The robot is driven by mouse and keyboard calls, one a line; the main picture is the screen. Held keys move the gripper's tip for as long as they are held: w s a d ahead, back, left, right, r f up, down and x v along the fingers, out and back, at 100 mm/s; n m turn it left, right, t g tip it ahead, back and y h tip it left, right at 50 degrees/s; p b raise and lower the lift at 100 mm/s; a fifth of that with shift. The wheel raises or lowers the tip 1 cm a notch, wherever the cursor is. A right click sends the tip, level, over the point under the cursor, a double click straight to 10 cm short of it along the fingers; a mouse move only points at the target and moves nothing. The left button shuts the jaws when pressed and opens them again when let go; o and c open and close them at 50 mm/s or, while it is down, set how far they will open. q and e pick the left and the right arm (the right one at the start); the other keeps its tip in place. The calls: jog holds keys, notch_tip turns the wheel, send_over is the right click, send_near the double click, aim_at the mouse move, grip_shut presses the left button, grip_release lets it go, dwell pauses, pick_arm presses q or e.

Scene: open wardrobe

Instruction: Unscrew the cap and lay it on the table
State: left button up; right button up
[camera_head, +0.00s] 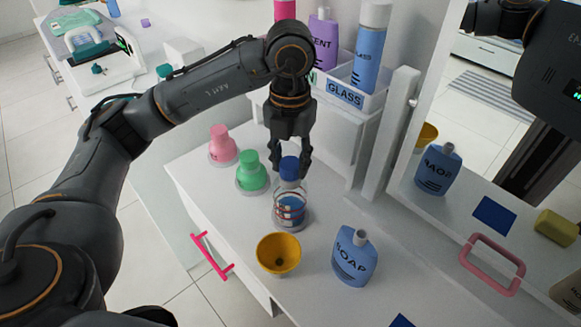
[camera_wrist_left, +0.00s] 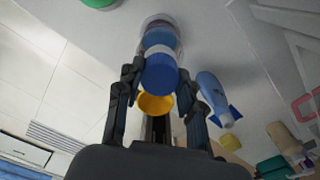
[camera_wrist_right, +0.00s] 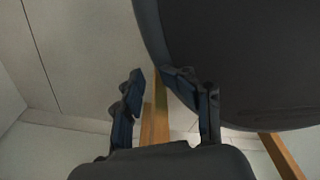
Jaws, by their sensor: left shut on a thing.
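A clear bottle (camera_head: 291,207) with blue liquid and red bands stands upright on the white table (camera_head: 225,185). Its blue cap (camera_head: 290,167) is at the top of the bottle, and I cannot tell whether it is loosened. My left gripper (camera_head: 291,172) points down from above and is shut on the cap, one finger on each side. The left wrist view shows the cap (camera_wrist_left: 160,75) between the fingers, in line with the bottle (camera_wrist_left: 158,38). My right gripper (camera_wrist_right: 166,92) shows in its own wrist view, open and empty, away from the bottle.
A white bin (camera_head: 345,93) is behind, a mirror (camera_head: 495,170) at right. Bare tabletop lies left of the funnel.

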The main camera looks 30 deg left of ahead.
pick_arm(q)
jog(key=o, duration=1.3)
pick_arm(e)
jog(key=shift+a, duration=0.15)
pick_arm(q)
jog(key=shift+c, duration=0.3)
pick_arm(e)
jog(key=shift+a, duration=0.25)
